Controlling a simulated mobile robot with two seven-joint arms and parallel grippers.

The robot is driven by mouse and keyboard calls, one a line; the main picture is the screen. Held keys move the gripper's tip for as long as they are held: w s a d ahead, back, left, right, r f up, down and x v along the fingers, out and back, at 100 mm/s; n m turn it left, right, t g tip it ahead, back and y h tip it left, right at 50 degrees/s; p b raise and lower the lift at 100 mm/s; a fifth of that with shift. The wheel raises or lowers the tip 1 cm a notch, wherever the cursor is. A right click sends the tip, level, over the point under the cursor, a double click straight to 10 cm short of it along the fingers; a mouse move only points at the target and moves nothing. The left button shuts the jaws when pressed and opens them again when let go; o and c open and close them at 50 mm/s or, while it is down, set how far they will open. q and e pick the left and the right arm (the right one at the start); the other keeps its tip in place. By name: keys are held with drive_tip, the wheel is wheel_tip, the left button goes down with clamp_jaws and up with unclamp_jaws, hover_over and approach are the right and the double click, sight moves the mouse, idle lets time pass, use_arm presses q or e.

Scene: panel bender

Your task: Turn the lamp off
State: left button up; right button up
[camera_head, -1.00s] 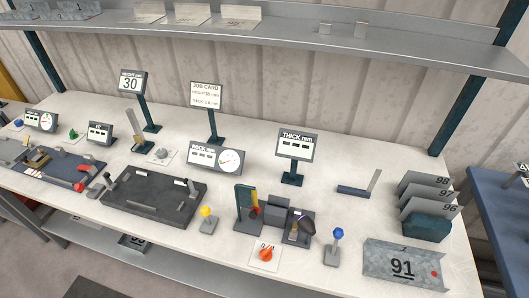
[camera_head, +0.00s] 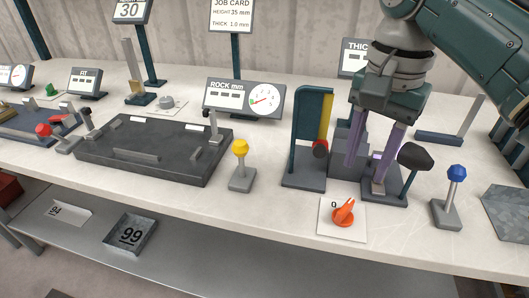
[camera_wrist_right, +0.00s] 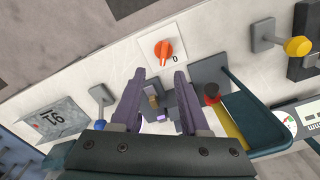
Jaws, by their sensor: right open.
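An orange rotary knob (camera_head: 344,211) sits on a white plate (camera_head: 328,228) near the bench's front edge; one "0" mark shows. In the right wrist view the knob (camera_wrist_right: 163,49) is beyond the fingertips, with the "0" to its right. I cannot make out a lamp itself in these frames. My right gripper (camera_head: 367,180) hangs fingers-down behind and to the right of the knob, over a small grey fixture (camera_head: 384,197). Its purple fingers (camera_wrist_right: 160,82) are apart, with parts of the fixture showing between them. They do not touch the knob. My left gripper is not in view.
A black-headed lever (camera_head: 415,157) and a blue-knobbed post (camera_head: 454,185) stand right of the gripper. A green and yellow upright stand (camera_head: 312,135) is left of it, then a yellow-knobbed post (camera_head: 241,160). Bare bench lies left of the white plate.

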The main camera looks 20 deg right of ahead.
sight(347, 206)
drive_tip(key=f, duration=0.3)
drive_tip(key=f+b, duration=0.1)
drive_tip(key=f, duration=0.3)
drive_tip(key=f+b, duration=0.1)
drive_tip(key=f, duration=0.2)
drive_tip(key=shift+w+a+f, duration=0.15)
drive_tip(key=shift+w+f, duration=0.05)
drive_tip(key=shift+w, duration=0.15)
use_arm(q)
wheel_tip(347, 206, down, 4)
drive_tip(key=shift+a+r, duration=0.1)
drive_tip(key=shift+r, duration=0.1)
use_arm(e)
clamp_jaws()
